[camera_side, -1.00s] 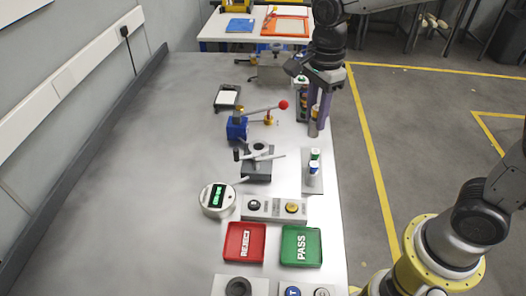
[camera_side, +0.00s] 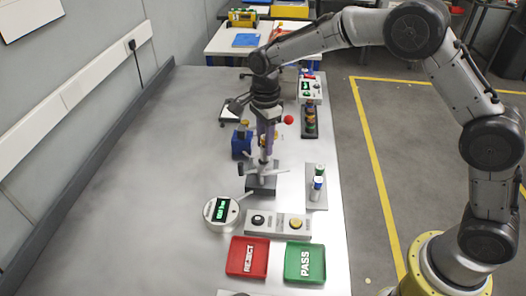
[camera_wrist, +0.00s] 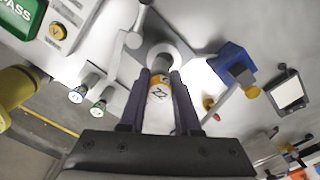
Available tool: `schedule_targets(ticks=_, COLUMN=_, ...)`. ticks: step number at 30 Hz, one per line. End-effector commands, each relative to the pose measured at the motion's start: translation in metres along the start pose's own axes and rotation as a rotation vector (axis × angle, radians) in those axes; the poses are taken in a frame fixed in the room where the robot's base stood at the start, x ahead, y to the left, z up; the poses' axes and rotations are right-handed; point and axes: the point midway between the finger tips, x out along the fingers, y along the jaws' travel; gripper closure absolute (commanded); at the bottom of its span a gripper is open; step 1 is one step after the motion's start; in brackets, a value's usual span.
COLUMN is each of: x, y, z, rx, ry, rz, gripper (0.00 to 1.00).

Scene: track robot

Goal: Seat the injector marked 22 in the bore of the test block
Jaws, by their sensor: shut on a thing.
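My gripper (camera_wrist: 160,80) is shut on the injector marked 22 (camera_wrist: 158,92), a white and orange cylinder with the number facing the wrist camera. The test block (camera_side: 261,187) is a dark grey block with lever arms, in the middle of the bench. In the wrist view its round pale ring (camera_wrist: 178,50) lies just beyond the injector's far end. In the side view my gripper (camera_side: 266,148) points down over the block, and the injector is mostly hidden by the fingers. I cannot tell whether its tip is inside the bore.
A rack (camera_side: 316,200) with upright injectors is to the right. A round gauge (camera_side: 221,226), a button panel (camera_side: 277,223), a red REJECT tray (camera_side: 247,270) and green PASS tray (camera_side: 304,277) are nearer.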

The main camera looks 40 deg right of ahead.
Motion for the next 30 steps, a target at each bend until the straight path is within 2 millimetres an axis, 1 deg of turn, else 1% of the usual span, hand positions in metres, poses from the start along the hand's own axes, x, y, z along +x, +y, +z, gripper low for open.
schedule_targets(ticks=5, x=0.009, y=-0.007, z=0.002, rx=0.0, ry=0.0, rz=0.0, gripper=1.0)
schedule_targets(ticks=9, x=0.029, y=-0.006, z=0.002, rx=0.0, ry=0.0, rz=0.001, gripper=1.0)
schedule_targets(ticks=12, x=0.037, y=-0.007, z=0.002, rx=0.0, ry=0.0, rz=-0.001, gripper=1.0)
schedule_targets(ticks=23, x=0.041, y=-0.007, z=0.002, rx=0.0, ry=-0.001, rz=-0.002, gripper=1.0)
schedule_targets(ticks=24, x=0.042, y=-0.006, z=0.002, rx=0.0, ry=0.0, rz=0.0, gripper=0.67)
schedule_targets(ticks=26, x=0.042, y=-0.006, z=0.002, rx=0.0, ry=0.0, rz=0.0, gripper=0.56)
schedule_targets(ticks=27, x=0.042, y=-0.006, z=0.002, rx=0.0, ry=0.0, rz=0.0, gripper=0.49)
schedule_targets(ticks=29, x=0.042, y=-0.006, z=0.002, rx=0.0, ry=0.0, rz=0.0, gripper=0.39)
schedule_targets(ticks=30, x=0.042, y=-0.006, z=0.002, rx=0.0, ry=0.0, rz=0.0, gripper=0.39)
